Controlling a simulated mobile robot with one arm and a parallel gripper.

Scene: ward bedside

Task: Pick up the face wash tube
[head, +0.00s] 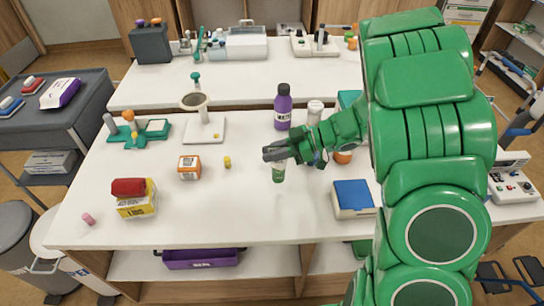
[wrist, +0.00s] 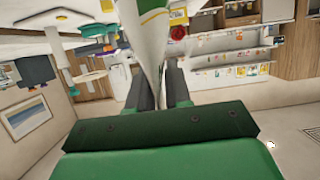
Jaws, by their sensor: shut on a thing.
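My gripper (head: 270,155) reaches in from the right over the middle of the table and is shut on the face wash tube. The tube (head: 278,173) is white and green. Its lower part shows below the fingers in the head view, and its upper part is hidden by them. In the wrist view the tube (wrist: 152,40) rises between the two fingers of my gripper (wrist: 162,88). I cannot tell whether the tube touches the white table (head: 230,215).
A purple bottle (head: 283,107) stands behind the gripper, beside a white-capped bottle (head: 315,112). A blue box (head: 353,196) lies to the right. An orange box (head: 189,167) and a small yellow item (head: 227,162) are to the left. The front middle of the table is clear.

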